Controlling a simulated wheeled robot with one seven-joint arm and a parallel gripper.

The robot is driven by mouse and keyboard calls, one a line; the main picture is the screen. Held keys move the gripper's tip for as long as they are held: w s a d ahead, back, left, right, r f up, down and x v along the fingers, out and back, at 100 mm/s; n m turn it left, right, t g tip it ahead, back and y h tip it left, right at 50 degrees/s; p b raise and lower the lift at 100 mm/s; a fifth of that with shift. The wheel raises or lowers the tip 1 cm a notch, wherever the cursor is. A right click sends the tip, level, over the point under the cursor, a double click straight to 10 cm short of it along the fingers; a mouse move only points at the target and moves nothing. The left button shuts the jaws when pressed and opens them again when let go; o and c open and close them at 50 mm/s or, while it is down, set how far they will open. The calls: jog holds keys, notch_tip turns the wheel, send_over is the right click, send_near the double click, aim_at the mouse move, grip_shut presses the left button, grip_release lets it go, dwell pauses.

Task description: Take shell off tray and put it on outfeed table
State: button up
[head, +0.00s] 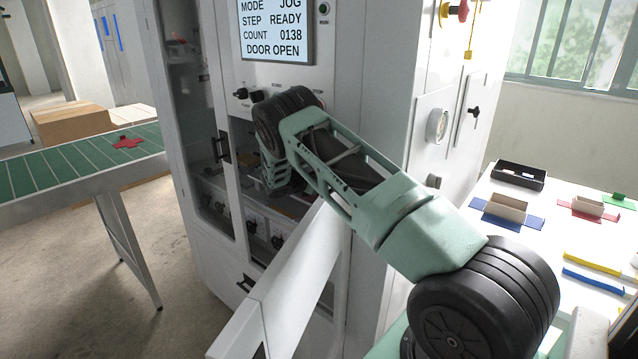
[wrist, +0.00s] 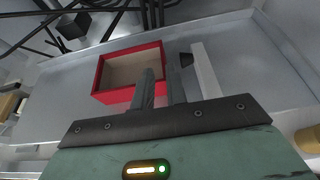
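The shell, an open red box (wrist: 97,84) with a beige inside, lies on the grey tray (wrist: 75,112) in the wrist view. My gripper (wrist: 161,76) is at its right side. Its two dark fingers are a little apart, one over the inside of the box and one outside the right wall, with red wall showing between them. I see no clear contact. In the head view my arm reaches into the open machine (head: 375,75), and my gripper and the shell are hidden there. I cannot tell which surface is the outfeed table.
A pale bar (wrist: 206,72) stands right of the shell. In the head view, a green conveyor (head: 60,165) at left carries a red cross-shaped blank (head: 127,143). A white table (head: 520,235) at right holds small boxes and coloured pieces. The open door (head: 285,280) lies beneath my arm.

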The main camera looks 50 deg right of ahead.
jog(key=p+x, duration=0.2)
jog(key=x, duration=0.2)
jog(key=shift+s+d+f+p, duration=0.2)
jog(key=shift+d+f+p, duration=0.05)
jog(key=shift+d+p, duration=0.1)
jog(key=shift+w+d+f, duration=0.1)
jog(key=shift+d+f, duration=0.15)
jog(key=shift+d, duration=0.05)
grip_shut()
jog(key=shift+r, duration=0.15)
